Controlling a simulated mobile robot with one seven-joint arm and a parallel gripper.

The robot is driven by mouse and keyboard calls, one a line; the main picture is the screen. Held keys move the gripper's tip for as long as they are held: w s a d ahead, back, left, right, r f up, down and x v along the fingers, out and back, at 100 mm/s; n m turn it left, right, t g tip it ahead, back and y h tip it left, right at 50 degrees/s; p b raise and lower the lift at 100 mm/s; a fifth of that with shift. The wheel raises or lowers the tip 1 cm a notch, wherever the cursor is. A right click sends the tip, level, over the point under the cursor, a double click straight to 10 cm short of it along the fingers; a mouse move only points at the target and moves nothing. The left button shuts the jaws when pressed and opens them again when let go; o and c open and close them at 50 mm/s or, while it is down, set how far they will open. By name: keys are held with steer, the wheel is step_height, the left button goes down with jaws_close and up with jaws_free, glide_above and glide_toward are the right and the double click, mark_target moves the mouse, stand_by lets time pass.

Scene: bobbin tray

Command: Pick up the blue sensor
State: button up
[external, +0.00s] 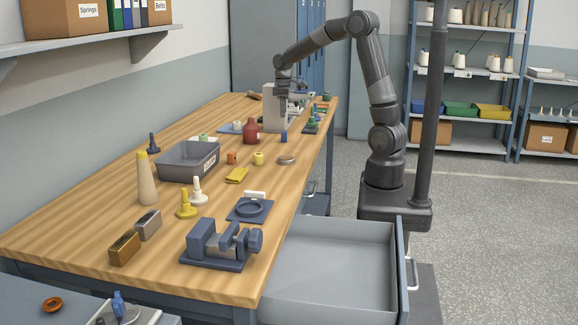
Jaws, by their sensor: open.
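A small blue block-like piece (284,136) stands upright on the wooden workbench (110,220), near its right edge. It may be the blue sensor, but it is too small to be sure. My gripper (283,108) points down above and behind this piece, in front of a light grey machine (270,112). My gripper is open, and nothing shows between its fingers, though they are small at this distance.
A dark red jar (250,131) stands left of the blue piece. A grey bin (186,172), a blue vise (220,250) and several spools crowd the bench. An open drawer (335,270) juts out at the front right. Some bench surface is bare.

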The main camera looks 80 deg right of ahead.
mark_target(284, 132)
step_height(284, 132, down, 6)
steer(key=shift+r, duration=0.25)
steer(key=shift+s+a+f, duration=0.1)
steer(key=shift+a+f, duration=0.05)
steer(key=shift+f, duration=1.2)
steer(key=shift+s+a+f, duration=0.1)
steer(key=shift+f, duration=1.25)
steer(key=shift+c, duration=0.2)
steer(key=c, duration=1)
steer(key=shift+r, duration=0.1)
